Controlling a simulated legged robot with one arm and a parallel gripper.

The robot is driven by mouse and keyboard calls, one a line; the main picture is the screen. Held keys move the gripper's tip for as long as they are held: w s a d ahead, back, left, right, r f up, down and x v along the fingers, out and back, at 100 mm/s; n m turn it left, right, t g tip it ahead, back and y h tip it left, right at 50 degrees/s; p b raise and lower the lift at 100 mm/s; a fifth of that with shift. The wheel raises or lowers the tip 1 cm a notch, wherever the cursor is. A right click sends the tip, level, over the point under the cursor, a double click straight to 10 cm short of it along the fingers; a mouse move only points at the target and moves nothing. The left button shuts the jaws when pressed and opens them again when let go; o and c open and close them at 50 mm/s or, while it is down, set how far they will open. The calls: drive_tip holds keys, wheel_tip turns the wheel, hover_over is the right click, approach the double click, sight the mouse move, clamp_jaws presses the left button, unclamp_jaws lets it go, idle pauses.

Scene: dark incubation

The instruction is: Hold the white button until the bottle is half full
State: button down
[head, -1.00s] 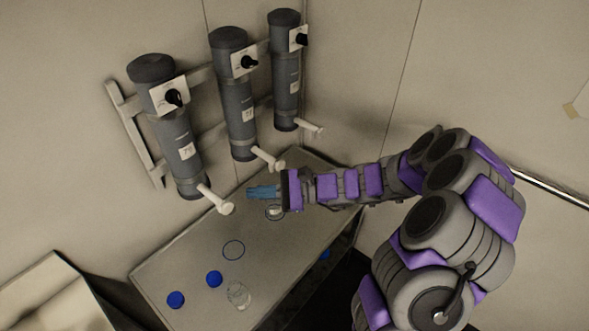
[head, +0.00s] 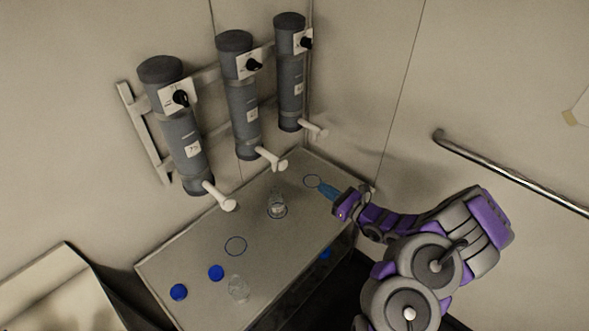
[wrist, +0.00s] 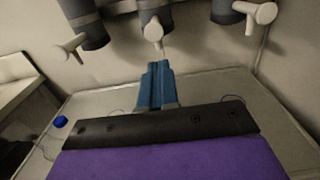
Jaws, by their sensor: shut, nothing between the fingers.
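A clear bottle (head: 277,203) stands upright on a ring mark on the table, below the middle dispenser (head: 245,110). Its fill level is too small to tell. White round-ended parts stick out from the dispensers' lower ends: left (head: 222,199), middle (head: 272,159) and right (head: 315,130). I cannot tell which is the white button. They also show in the wrist view, with the middle one (wrist: 154,31) just beyond my fingers. My gripper (head: 322,188) is shut and empty, right of the bottle near the right ring (head: 311,181), touching no white part. Its blue fingers (wrist: 157,68) show in the wrist view.
A second clear bottle (head: 238,289) and two blue caps (head: 216,273) are at the table's near left. An empty ring (head: 236,246) lies under the left dispenser (head: 183,140). Walls close in behind the table (head: 190,250). A metal rail (head: 510,172) runs along the right wall.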

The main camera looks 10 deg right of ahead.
sight(287, 165)
drive_tip(key=shift+w, duration=0.1)
drive_tip(key=b+x, duration=0.1)
drive_tip(key=x, duration=1.2)
drive_tip(key=shift+a+f, duration=0.1)
drive_tip(key=shift+w+a, duration=0.2)
drive_tip(key=shift+w, duration=0.15)
